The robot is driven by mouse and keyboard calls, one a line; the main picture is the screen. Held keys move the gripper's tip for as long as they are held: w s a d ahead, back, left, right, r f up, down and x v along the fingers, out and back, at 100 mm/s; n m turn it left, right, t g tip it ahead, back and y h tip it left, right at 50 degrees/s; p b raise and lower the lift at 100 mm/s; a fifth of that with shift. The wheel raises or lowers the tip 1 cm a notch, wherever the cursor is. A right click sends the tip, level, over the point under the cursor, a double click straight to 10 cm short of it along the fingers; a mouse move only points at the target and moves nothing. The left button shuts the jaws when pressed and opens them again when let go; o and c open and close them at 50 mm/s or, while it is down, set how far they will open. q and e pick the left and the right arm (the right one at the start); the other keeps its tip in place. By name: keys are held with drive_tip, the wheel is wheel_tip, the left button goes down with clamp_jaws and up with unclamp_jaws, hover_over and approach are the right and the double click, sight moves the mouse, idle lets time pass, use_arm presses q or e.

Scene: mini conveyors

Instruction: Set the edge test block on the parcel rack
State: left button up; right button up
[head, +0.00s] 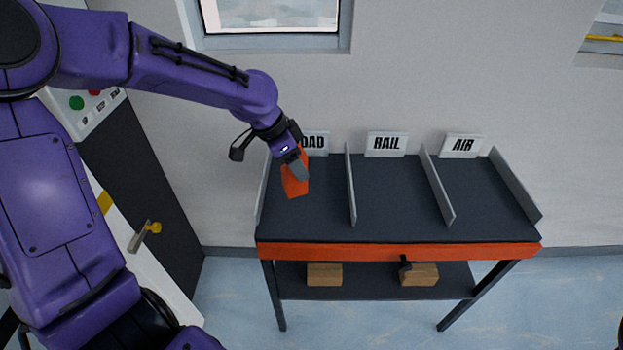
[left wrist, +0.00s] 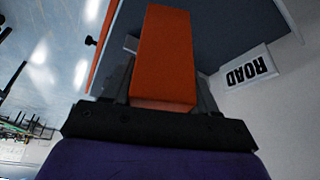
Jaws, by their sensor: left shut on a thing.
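The orange edge test block (head: 294,181) is held in my left gripper (head: 296,166) over the left bay of the parcel rack (head: 390,212), the bay with the ROAD sign. In the left wrist view the block (left wrist: 163,55) sits between the fingers, and the gripper is shut on it. I cannot tell whether the block touches the rack surface. The rack has a dark top, an orange front edge and upright dividers between its three bays. The other two bays are empty. My right gripper is not in view.
Signs reading ROAD (left wrist: 248,70), RAIL (head: 386,144) and AIR (head: 462,146) stand at the rack's back. Two brown boxes (head: 324,274) lie on the lower shelf. A dark cabinet (head: 140,190) with a control panel stands at left. A divider (head: 351,185) rises right of the block.

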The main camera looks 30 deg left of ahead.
use_arm(q)
drive_tip(key=shift+w+a+f+p, duration=0.2)
drive_tip(key=shift+w+p, duration=0.15)
drive_tip(key=shift+w, duration=0.05)
drive_tip(key=shift+w+a+f+p, duration=0.15)
drive_tip(key=shift+w+p, duration=0.2)
drive_tip(key=w+a+f+p, duration=0.1)
drive_tip(key=w+f, duration=0.2)
drive_tip(key=w+a+f+p, duration=0.1)
drive_tip(key=w+f, duration=0.2)
drive_tip(key=f, duration=0.1)
drive_tip(key=w+a+f+p, duration=0.1)
drive_tip(key=w+f+p, duration=0.1)
drive_tip(key=w+f, duration=0.2)
drive_tip(key=shift+w+a, duration=0.1)
drive_tip(key=shift+a, duration=0.05)
drive_tip(key=shift+w+f, duration=0.1)
drive_tip(key=shift+f, duration=0.25)
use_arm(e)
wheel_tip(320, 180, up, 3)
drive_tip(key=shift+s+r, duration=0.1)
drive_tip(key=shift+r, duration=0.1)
use_arm(q)
drive_tip(key=o, duration=1.3)
drive_tip(key=shift+f, duration=0.1)
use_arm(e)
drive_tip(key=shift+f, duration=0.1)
use_arm(q)
drive_tip(key=shift+o, duration=0.2)
